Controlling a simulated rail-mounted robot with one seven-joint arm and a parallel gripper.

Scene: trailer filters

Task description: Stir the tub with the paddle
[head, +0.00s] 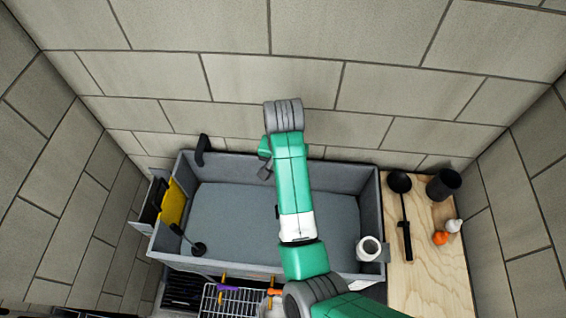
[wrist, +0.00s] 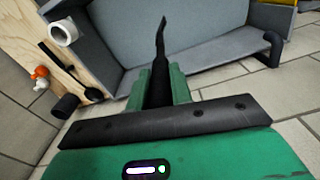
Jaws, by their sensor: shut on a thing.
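The tub (head: 230,205) is a wide grey rectangular basin in the middle of the head view, with a flat blue-grey inside. It also shows at the top of the wrist view (wrist: 200,35). My gripper (wrist: 160,82) is shut on the black handle of the paddle (wrist: 162,42). The paddle points away from my fingers, and its thin bent end overlaps the tub in the wrist view. In the head view my gripper (head: 265,165) is near the tub's back wall, partly behind my arm. The paddle is mostly hidden there, and I cannot tell whether it touches the tub floor.
A wooden board (head: 425,275) at the right bears a black ladle (head: 404,215), a dark cup (head: 443,185) and small orange (head: 440,238) and white items. A white cup (head: 369,248) sits at the tub's right front corner. A black-knobbed rod (head: 198,248) is at the left. Tiled walls surround the tub.

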